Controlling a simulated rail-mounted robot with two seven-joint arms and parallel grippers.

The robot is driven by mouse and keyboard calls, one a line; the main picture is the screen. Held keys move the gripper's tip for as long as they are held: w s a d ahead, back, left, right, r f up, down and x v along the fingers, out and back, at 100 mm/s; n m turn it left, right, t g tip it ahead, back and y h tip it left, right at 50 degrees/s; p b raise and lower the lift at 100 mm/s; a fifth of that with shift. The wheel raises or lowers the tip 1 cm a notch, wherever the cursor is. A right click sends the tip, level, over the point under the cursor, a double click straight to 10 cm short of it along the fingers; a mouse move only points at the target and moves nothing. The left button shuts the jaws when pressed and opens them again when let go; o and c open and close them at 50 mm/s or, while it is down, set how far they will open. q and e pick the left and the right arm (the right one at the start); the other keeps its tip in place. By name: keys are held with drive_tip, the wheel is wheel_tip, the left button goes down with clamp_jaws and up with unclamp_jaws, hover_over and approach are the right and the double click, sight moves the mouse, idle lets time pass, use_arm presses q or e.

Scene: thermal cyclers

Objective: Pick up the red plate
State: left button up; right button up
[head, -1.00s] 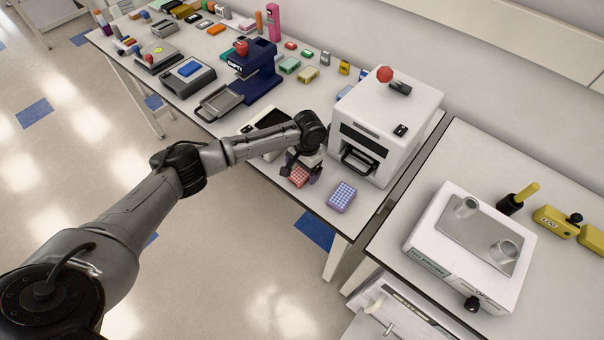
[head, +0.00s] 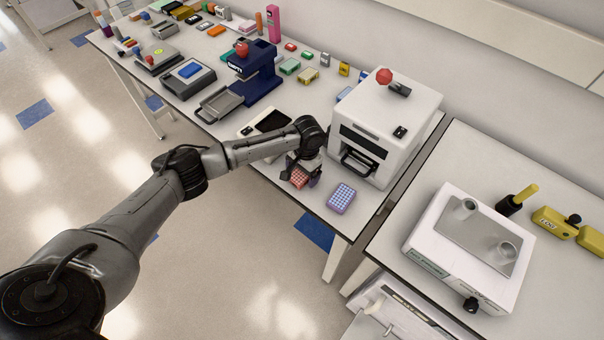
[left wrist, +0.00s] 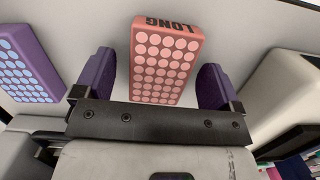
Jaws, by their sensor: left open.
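The red plate (head: 299,177) lies on the bench near its front edge, a small block with rows of pale round wells. In the left wrist view the red plate (left wrist: 165,60) shows the word "LONG" on its far edge. My left gripper (head: 302,174) is open, with its purple fingers on either side of the plate. In the left wrist view the fingers of my left gripper (left wrist: 160,82) stand apart from the plate, with a gap on each side. My right gripper is not in view.
A purple plate (head: 341,197) with pale blue wells lies close to the right. A white machine (head: 384,127) with a front handle stands behind. A dark blue press (head: 262,75) stands further left. A second bench (head: 400,225) is at the right.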

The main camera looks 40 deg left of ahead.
use_arm(q)
drive_tip(key=shift+f, duration=0.1)
idle(0.3)
drive_tip(key=c, duration=1)
